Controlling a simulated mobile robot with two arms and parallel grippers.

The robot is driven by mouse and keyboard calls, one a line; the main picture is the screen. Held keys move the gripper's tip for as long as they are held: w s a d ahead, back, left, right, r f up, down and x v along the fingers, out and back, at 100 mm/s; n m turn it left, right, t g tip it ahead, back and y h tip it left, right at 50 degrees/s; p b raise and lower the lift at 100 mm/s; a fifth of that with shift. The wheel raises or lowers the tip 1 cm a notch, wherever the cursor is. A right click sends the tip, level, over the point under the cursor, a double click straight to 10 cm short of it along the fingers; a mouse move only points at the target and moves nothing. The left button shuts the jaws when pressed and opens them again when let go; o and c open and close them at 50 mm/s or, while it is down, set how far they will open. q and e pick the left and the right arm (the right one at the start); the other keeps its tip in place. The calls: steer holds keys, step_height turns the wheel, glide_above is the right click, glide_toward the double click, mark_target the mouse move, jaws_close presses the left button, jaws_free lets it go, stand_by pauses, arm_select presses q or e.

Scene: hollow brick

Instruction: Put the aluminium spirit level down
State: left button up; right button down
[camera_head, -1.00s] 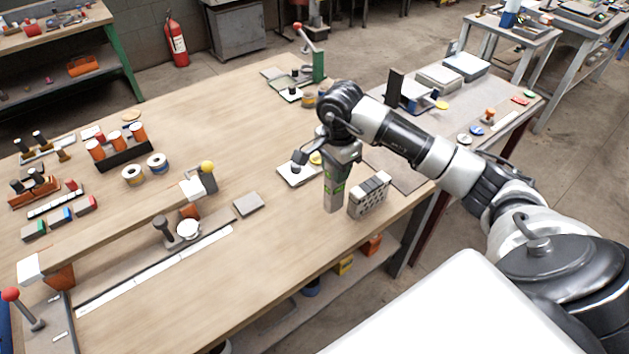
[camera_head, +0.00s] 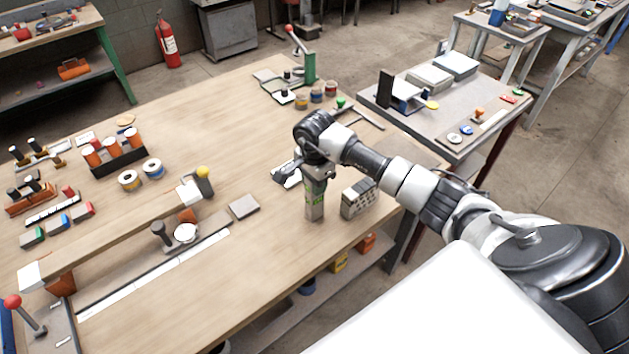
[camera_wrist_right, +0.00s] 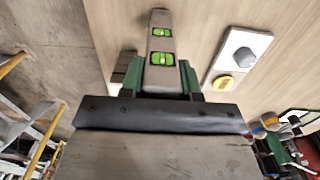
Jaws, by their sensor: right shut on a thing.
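The aluminium spirit level (camera_head: 315,205) is a grey bar with green vials, held upright below my right gripper (camera_head: 317,172) in the head view. In the right wrist view the level (camera_wrist_right: 162,38) runs out from between the green fingers of my right gripper (camera_wrist_right: 160,80), which are shut on it. Its lower end is at or just above the wooden bench top (camera_head: 255,285); I cannot tell whether it touches. My left gripper is not in view.
A grey hollow brick (camera_head: 359,199) stands close to the right of the level. A small flat grey block (camera_head: 243,207) lies to the left. A pale plate with a dark knob and a yellow knob (camera_wrist_right: 238,60) lies behind. Bare bench top lies in front and left.

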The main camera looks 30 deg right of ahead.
steer(key=c, duration=0.8)
jaws_free()
step_height(320, 180, up, 11)
steer(key=b, duration=0.3)
steer(key=shift+r, duration=0.6)
